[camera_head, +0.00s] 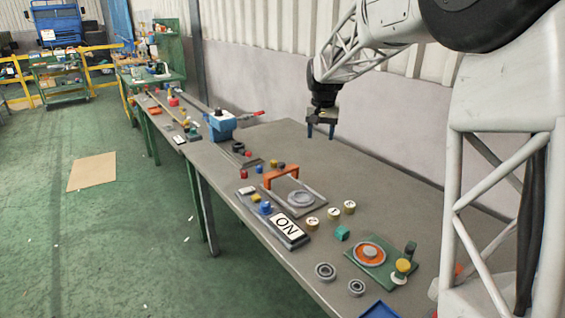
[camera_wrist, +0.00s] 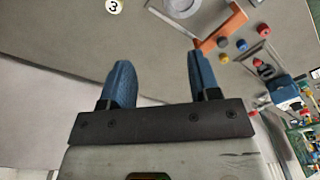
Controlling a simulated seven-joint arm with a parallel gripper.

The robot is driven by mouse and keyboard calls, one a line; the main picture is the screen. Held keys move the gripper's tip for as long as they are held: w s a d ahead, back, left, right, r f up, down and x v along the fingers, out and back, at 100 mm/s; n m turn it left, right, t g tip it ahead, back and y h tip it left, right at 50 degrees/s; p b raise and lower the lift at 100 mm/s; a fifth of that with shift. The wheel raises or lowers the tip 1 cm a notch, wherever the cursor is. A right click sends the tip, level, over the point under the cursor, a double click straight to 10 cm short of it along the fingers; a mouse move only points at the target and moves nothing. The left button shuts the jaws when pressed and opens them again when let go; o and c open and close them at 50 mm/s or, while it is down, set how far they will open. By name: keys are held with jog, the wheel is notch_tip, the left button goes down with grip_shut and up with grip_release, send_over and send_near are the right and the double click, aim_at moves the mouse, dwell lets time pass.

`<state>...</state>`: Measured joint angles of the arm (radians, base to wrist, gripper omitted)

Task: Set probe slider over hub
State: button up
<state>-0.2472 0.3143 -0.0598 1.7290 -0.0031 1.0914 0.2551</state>
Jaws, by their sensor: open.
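An orange bridge-shaped piece (camera_head: 281,173), which looks like the probe slider, stands at the far end of a grey rail frame on the bench. A round grey disc (camera_head: 301,199), which looks like the hub, lies in the frame nearer the camera, apart from the bridge. The wrist view shows the orange bridge (camera_wrist: 224,29) and part of the disc (camera_wrist: 183,5) at the top. My gripper (camera_head: 320,132) is open and empty above the back of the bench, behind and right of the bridge. Its blue fingers (camera_wrist: 160,72) point down, with nothing between them.
An ON sign block (camera_head: 286,229), several numbered round pieces (camera_head: 349,207) and a green cube (camera_head: 342,233) lie around the frame. A green plate with an orange disc (camera_head: 369,252) is nearer. A blue vise (camera_head: 221,124) stands at the far end. The bench under my gripper is clear.

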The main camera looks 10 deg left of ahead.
jog(key=w+a+f, duration=0.6)
jog(key=w+a, duration=0.2)
jog(key=w, duration=0.1)
send_over(282, 163)
jog(key=shift+g, duration=0.4)
notch_tip(282, 163, down, 6)
jog(key=shift+a+f, duration=0.15)
jog(key=shift+f, duration=0.1)
jog(key=shift+f, duration=0.1)
jog(key=shift+f, duration=3.8)
grip_shut()
